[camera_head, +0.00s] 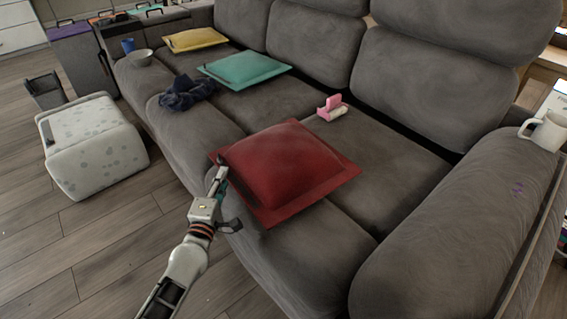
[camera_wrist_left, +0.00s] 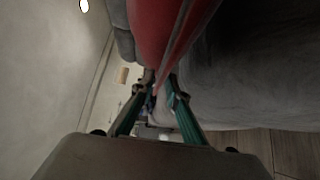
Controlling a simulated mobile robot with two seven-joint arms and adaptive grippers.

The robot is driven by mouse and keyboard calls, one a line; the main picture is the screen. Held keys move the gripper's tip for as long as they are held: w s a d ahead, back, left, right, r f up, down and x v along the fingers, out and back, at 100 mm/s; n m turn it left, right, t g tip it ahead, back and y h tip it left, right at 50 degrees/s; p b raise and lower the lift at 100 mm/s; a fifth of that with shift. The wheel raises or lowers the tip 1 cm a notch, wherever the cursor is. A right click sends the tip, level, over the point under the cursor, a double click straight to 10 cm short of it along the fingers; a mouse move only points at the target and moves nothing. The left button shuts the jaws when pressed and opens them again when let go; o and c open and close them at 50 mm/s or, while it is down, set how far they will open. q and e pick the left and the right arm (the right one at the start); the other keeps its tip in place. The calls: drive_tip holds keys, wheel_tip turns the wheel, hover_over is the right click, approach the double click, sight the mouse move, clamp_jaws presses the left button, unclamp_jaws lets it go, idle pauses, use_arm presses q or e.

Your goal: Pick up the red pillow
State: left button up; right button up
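The red pillow (camera_head: 285,169) lies on the near seat of the grey sofa, its front edge close to the seat's front. My left gripper (camera_head: 229,193) is at the pillow's left edge in the head view. Its fingers stand apart, one up along the left corner and the other lower and partly hidden by the pillow. In the left wrist view, the pillow's red edge (camera_wrist_left: 166,38) runs down between the teal-padded fingers (camera_wrist_left: 160,84). A firm grip does not show. My right gripper is in neither view.
The grey sofa (camera_head: 400,175) has a teal pillow (camera_head: 243,69), a yellow pillow (camera_head: 194,39), a dark cloth (camera_head: 188,92) and a pink object (camera_head: 332,107) on it. A white mug (camera_head: 545,131) stands by the right armrest.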

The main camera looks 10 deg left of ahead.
use_arm(q)
drive_tip(key=shift+w+a+f, duration=0.1)
drive_tip(key=shift+w+f, duration=0.1)
drive_tip(key=shift+w, duration=0.85)
drive_tip(key=shift+r, duration=0.1)
clamp_jaws()
drive_tip(key=shift+w+r, duration=0.1)
drive_tip(key=shift+r, duration=0.1)
